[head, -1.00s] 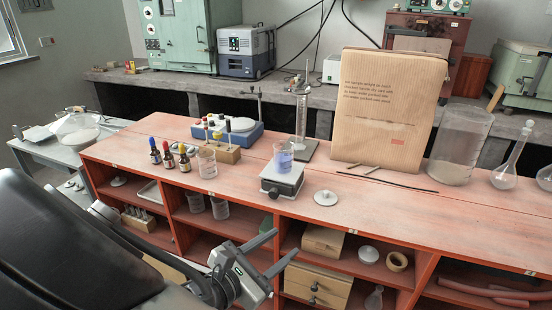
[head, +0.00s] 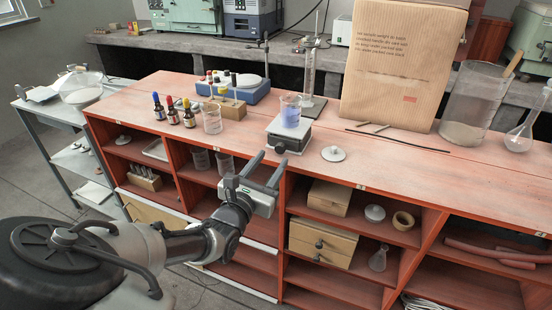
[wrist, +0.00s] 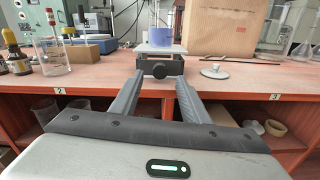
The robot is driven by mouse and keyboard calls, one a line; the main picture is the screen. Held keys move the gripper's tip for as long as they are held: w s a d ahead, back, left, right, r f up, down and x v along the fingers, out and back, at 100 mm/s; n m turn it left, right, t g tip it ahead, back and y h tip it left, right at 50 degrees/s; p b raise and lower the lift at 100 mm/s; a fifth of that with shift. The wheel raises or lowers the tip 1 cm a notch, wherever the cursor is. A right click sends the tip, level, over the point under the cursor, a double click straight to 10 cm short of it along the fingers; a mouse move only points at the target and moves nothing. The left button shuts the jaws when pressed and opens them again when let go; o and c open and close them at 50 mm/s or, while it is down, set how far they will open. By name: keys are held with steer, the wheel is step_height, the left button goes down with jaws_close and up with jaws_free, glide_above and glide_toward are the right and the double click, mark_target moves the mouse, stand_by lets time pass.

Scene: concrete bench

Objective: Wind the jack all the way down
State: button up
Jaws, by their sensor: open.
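The jack (head: 290,134) is a small lab jack with a light top plate and dark base, standing near the front edge of the red bench. Its dark knob (head: 280,147) faces the front; the knob also shows in the wrist view (wrist: 159,71). A beaker of blue-violet liquid (head: 290,112) stands on the jack's plate. My gripper (head: 266,168) is open and empty, in front of the bench edge, a little below and short of the knob. In the wrist view its two fingers (wrist: 155,95) point toward the jack, with the knob beyond and between them, apart from both.
A white lid (head: 333,154) lies right of the jack. A glass beaker (head: 212,120) and dropper bottles (head: 173,113) stand to the left. A dark rod (head: 400,140) lies to the right. The bench's front edge and open shelves (head: 340,225) are close to my gripper.

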mark_target(279, 150)
steer(key=shift+b+x, duration=0.3)
steer(key=shift+x, duration=1.75)
steer(key=c, duration=1.1)
steer(key=shift+o, duration=0.2)
steer(key=shift+r+p, duration=0.1)
steer(key=shift+p, duration=0.2)
steer(key=shift+r+p, duration=0.1)
steer(key=shift+p, duration=0.2)
steer(key=shift+r+n+p, duration=0.1)
steer(key=shift+n+p, duration=0.3)
steer(key=shift+p, duration=0.15)
steer(key=shift+r+n+p, duration=0.1)
steer(key=shift+n+p, duration=0.5)
steer(key=shift+p, duration=0.65)
steer(key=n+p, duration=0.2)
steer(key=p, duration=0.2)
steer(key=shift+n, duration=0.3)
steer(key=shift+f+n+p, duration=0.35)
steer(key=shift+n+p, duration=0.35)
steer(key=shift+p, duration=0.2)
